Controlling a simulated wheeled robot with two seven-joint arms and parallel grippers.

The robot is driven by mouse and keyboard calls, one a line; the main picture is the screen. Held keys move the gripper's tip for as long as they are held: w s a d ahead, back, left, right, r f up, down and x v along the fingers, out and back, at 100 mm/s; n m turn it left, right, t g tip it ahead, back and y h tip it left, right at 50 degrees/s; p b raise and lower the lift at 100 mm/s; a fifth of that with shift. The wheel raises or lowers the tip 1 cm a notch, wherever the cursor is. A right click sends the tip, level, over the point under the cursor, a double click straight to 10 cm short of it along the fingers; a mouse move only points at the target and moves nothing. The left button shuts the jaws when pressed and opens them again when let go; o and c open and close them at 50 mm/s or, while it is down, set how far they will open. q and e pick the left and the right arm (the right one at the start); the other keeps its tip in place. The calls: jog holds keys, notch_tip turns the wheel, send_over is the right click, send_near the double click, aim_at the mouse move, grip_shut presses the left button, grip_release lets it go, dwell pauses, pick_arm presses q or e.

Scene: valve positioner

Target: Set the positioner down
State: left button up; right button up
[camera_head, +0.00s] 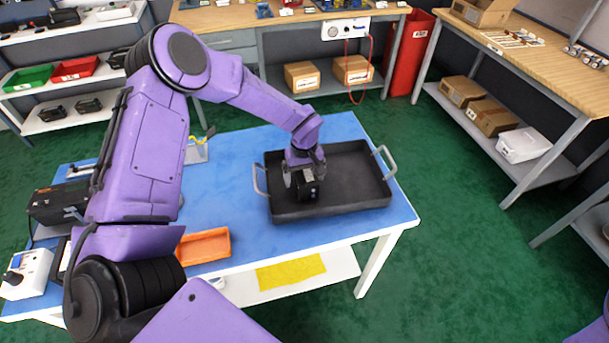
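A black tray (352,178) with two grey handles stands on the blue table top. My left arm reaches in from the left, and my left gripper (305,179) points down over the left half of the tray. A small dark, boxy thing, which looks like the positioner (309,193), sits between its fingers. The fingers seem closed on its sides. The gripper hides much of it, and I cannot tell whether its underside touches the tray floor. My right gripper is out of view.
An orange bin (204,247) stands near the table's front edge. A black device (58,202) and a white box with a black knob (27,273) are at the left. The right half of the tray is clear. A yellow cloth (290,272) lies on the lower shelf.

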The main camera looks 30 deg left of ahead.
pick_arm(q)
notch_tip(320, 180, up, 12)
jog(key=shift+r+b, duration=0.15)
jog(key=shift+b, duration=0.8)
